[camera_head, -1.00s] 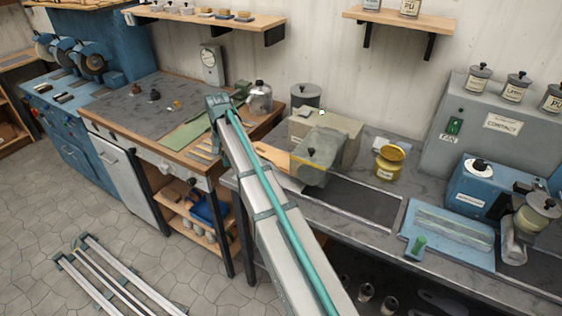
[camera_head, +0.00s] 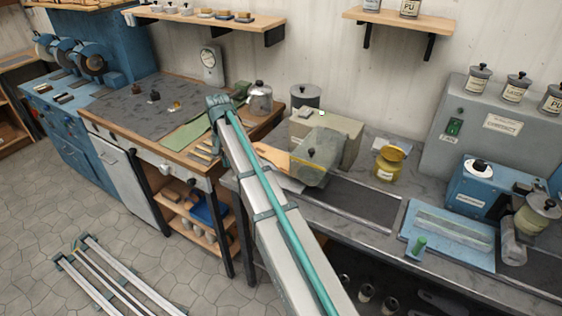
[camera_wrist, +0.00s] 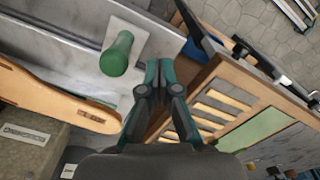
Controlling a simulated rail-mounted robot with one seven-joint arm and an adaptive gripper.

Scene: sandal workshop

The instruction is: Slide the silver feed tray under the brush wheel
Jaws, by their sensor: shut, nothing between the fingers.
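In the wrist view a pale silver plate, which looks like the feed tray (camera_wrist: 140,40), carries an upright green knob (camera_wrist: 117,54). It lies beside a grey channel. My gripper (camera_wrist: 158,66) is shut and empty, with its fingertips just right of the knob and apart from it in the picture. Whether they touch the plate I cannot tell. In the head view my arm hides the gripper and most of the tray area. The beige machine (camera_head: 340,128) has a grey hood (camera_head: 318,160) at its front. I cannot make out the brush wheel.
An orange wooden board (camera_wrist: 45,92) lies left of the gripper.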

